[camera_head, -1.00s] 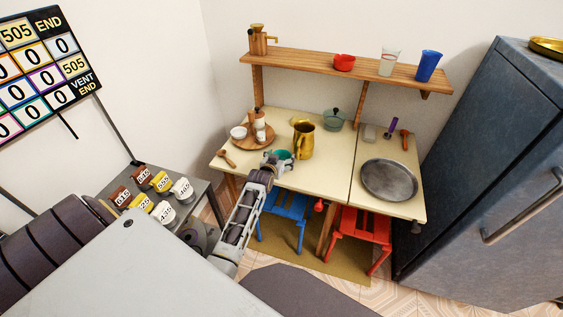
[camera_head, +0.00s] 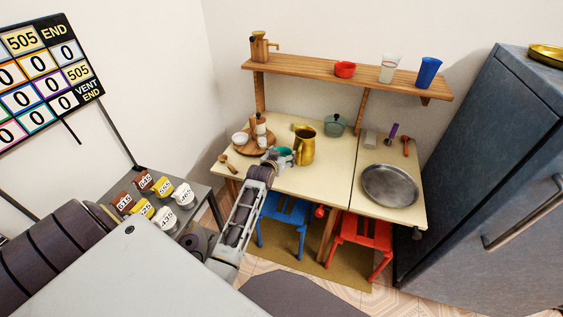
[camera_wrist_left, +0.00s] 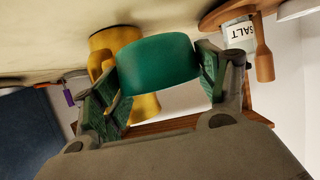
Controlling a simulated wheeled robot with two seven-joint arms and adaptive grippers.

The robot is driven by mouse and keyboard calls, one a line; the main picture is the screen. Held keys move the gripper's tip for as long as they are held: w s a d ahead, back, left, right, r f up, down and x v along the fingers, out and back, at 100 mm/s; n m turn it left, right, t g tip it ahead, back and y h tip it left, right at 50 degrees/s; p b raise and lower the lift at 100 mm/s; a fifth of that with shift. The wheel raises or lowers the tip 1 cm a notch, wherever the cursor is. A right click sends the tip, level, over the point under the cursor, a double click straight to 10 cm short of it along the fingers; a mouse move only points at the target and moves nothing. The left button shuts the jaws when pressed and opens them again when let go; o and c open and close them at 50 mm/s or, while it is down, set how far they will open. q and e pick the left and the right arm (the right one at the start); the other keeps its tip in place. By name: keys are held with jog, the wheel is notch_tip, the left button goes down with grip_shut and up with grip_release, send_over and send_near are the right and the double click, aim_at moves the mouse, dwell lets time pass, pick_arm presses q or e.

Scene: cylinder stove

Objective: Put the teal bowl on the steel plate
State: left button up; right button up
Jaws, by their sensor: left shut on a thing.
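The teal bowl (camera_head: 285,151) is at the left part of the cream table, beside a brass pitcher. My left gripper (camera_head: 278,160) reaches it from the front. In the left wrist view the teal bowl (camera_wrist_left: 158,65) sits between the two fingers of my left gripper (camera_wrist_left: 160,85), which are shut on it. Whether it is clear of the table I cannot tell. The steel plate (camera_head: 389,186) is round, grey and empty, lying on the right section of the table. My right gripper is not in view.
The brass pitcher (camera_head: 304,146) stands close to the right of the bowl. A round wooden tray (camera_head: 253,150) with a white cup and shakers is to the left. A green lidded pot (camera_head: 335,125) stands behind. Table space between pitcher and plate is clear.

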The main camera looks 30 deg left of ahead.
pick_arm(q)
notch_tip(320, 180, up, 13)
jog(key=p, duration=0.1)
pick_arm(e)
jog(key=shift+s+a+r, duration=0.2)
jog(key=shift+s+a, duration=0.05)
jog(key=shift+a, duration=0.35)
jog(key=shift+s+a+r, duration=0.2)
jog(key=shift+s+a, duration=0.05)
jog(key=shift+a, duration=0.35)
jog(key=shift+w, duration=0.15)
